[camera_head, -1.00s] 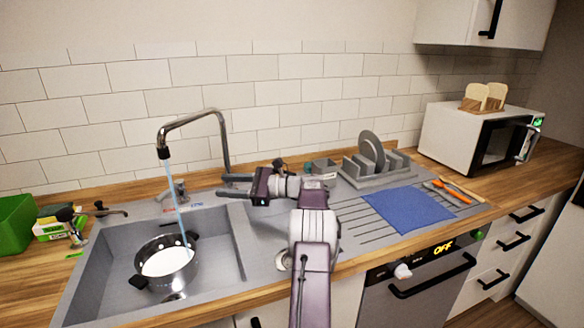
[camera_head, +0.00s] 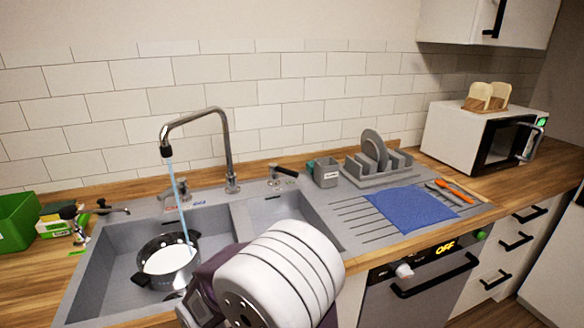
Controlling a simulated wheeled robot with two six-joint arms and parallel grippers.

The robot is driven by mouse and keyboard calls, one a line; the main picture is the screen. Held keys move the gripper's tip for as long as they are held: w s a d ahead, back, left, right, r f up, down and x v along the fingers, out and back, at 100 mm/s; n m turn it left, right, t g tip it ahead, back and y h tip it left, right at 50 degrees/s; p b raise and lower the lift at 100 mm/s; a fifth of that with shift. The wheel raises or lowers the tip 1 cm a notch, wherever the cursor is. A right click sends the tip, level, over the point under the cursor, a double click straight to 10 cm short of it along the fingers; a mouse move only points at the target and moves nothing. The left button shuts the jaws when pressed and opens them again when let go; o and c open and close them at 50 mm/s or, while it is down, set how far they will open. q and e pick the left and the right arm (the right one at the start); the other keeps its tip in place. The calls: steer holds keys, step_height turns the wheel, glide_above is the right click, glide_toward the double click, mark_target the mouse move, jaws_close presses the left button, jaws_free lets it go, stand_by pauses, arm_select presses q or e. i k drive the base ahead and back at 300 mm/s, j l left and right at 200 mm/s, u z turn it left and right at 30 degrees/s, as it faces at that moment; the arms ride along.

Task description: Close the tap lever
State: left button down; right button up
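The curved metal tap (camera_head: 228,150) stands behind the sink, and water (camera_head: 175,183) runs from its spout into a pot (camera_head: 167,262) in the left basin. A metal fitting with a black-tipped lever (camera_head: 287,172) stands to the right of the tap's base, its tip pointing right. A small metal handle (camera_head: 180,190) stands left of the tap's base, partly behind the stream. Which of the two is the tap lever I cannot tell. A large white and purple arm joint of mine fills the bottom middle and hides part of the sink.
A grey dish rack (camera_head: 373,179) with plates and a small grey holder (camera_head: 326,179) stand right of the fittings. A blue cloth (camera_head: 410,206) lies on the drainboard. A green box (camera_head: 18,222) and small items crowd the left. The microwave (camera_head: 468,137) stands far right.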

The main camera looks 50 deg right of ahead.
mark_target(273, 167)
steer(key=l+z, duration=0.25)
steer(key=z, duration=0.25)
steer(key=k+l+z, duration=0.1)
steer(key=l+z, duration=0.5)
steer(key=z, duration=0.35)
steer(key=i+l+z, duration=0.1)
steer(key=l+z, duration=0.2)
steer(key=z, duration=0.15)
steer(key=i+l+z, duration=0.1)
steer(key=l+z, duration=0.15)
steer(key=z, duration=0.25)
